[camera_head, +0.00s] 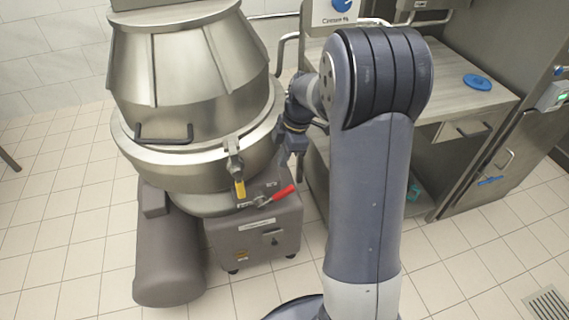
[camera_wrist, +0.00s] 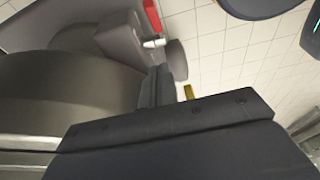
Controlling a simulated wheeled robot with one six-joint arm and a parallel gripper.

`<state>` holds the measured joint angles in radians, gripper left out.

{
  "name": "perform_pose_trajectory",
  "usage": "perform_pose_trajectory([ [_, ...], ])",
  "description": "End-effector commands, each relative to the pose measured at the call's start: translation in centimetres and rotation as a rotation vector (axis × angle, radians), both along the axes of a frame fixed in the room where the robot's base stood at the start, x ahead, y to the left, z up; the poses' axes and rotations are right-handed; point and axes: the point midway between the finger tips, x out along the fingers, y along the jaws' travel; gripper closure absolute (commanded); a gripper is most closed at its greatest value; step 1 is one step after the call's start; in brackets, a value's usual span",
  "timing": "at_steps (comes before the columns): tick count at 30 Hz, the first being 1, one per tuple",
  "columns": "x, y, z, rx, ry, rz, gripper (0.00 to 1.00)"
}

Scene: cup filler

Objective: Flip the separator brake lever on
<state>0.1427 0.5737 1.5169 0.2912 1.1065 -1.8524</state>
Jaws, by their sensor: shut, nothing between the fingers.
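The separator (camera_head: 190,70) is a large steel bowl machine on a grey base at the left of the head view. A red-handled lever (camera_head: 283,194) sticks out to the right, low on its front. A yellow-handled clamp lever (camera_head: 240,188) hangs just left of it. I cannot tell from any label which one is the brake lever. My gripper (camera_head: 294,150) is beside the bowl's right side, above the red lever and apart from it. It is shut and empty. In the wrist view the dark fingers (camera_wrist: 158,88) show, with the red handle (camera_wrist: 152,15) at the top and a yellow tip (camera_wrist: 188,92) partly hidden behind them.
A steel workbench (camera_head: 450,95) with a blue disc (camera_head: 477,82) stands behind my arm at the right. A steel cabinet (camera_head: 515,150) is beyond it. A grey motor housing (camera_head: 168,245) bulges from the machine's front left. The tiled floor in front is clear.

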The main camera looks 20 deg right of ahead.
Motion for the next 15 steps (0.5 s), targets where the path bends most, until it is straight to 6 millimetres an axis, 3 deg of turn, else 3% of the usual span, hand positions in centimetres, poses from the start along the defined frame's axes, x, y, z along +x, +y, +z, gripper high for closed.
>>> perform_pose_trajectory([
  [11, -0.1, 2.1, -8.0, 0.000, 0.004, 0.001, 1.00],
  [15, -0.1, 1.0, -9.8, 0.000, 0.002, -0.003, 1.00],
])
